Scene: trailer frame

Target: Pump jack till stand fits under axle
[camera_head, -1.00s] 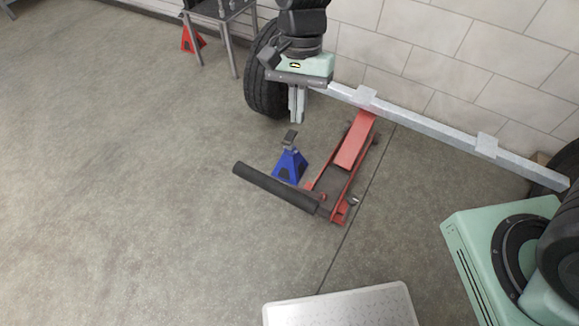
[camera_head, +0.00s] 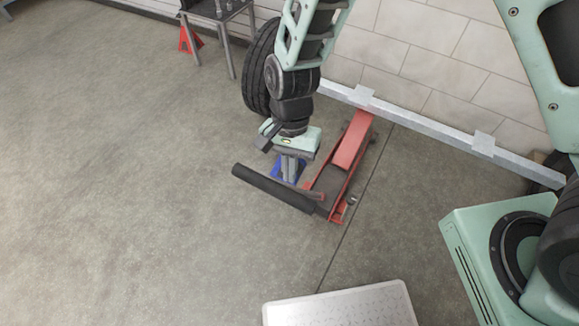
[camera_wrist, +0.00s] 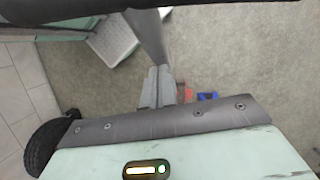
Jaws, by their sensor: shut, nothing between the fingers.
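The red floor jack (camera_head: 350,150) lies on the floor with its far end under the silver axle beam (camera_head: 430,126). Its black handle (camera_head: 270,187) sticks out low to the left from its near end. The blue stand (camera_head: 276,170) is on the floor left of the jack, mostly hidden behind my gripper (camera_head: 290,180). My gripper points down, its fingers together and empty, close above the handle in the picture; I cannot tell whether it touches. In the wrist view the shut fingers (camera_wrist: 157,88) have bits of red jack (camera_wrist: 184,92) and blue stand (camera_wrist: 208,96) beside them.
A tyre (camera_head: 258,68) stands at the left end of the axle by the tiled wall. A metal table (camera_head: 222,12) and a red stand (camera_head: 189,40) are at the back left. A pale plate (camera_head: 340,306) is at the front. The left floor is clear.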

